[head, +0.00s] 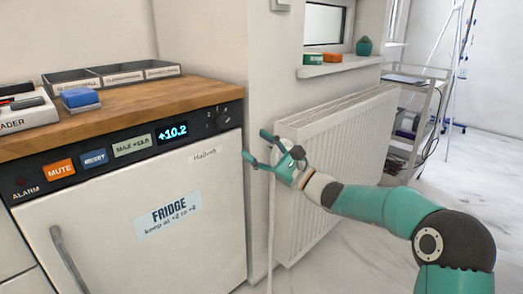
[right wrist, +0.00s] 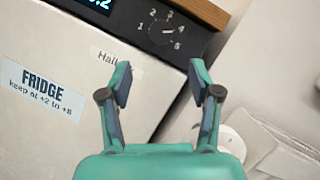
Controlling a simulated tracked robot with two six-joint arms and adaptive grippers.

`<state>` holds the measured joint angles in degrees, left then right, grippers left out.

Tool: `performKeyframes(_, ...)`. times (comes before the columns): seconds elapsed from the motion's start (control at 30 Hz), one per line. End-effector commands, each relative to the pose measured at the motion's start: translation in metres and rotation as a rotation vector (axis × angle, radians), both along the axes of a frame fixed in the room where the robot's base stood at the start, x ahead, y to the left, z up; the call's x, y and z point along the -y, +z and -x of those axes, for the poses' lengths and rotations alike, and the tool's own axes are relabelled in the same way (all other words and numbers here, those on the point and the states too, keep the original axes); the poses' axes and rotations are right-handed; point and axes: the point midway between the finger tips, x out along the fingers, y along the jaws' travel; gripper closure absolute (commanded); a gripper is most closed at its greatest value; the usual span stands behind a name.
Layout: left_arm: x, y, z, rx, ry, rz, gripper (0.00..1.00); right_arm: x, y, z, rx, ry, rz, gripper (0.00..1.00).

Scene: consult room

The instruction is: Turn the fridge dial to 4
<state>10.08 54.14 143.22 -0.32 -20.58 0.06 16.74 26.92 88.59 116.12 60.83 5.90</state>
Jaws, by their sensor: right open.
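The fridge dial (head: 222,118) is a small dark knob at the right end of the fridge's black control panel (head: 82,162). In the right wrist view the dial (right wrist: 162,33) shows near the top, ringed by small white numbers. A light mark shows on its face, but I cannot tell surely which number it points at. My right gripper (head: 257,148) is open and empty, to the right of and below the dial in the head view. In the right wrist view its two fingers (right wrist: 161,82) stand apart below the dial, touching nothing. My left gripper is not in view.
The wooden counter (head: 140,103) overhangs the panel; a blue block (head: 80,98) and a divided tray (head: 110,77) stand on it. The fridge door (head: 110,235) has a label and a handle. A white radiator (head: 340,150) stands right of the fridge, behind my right arm.

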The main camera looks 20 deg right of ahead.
Motion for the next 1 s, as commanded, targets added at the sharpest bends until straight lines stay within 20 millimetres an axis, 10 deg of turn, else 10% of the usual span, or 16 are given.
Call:
performKeyframes(0.67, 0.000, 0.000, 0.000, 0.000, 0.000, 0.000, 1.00, 0.001, -0.025, 0.013, -0.043, -0.003, -0.048, 0.37)
performKeyframes(1.0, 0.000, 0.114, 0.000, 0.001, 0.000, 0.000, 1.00, -0.006, -0.021, 0.037, -0.295, -0.036, -0.223, 0.37)
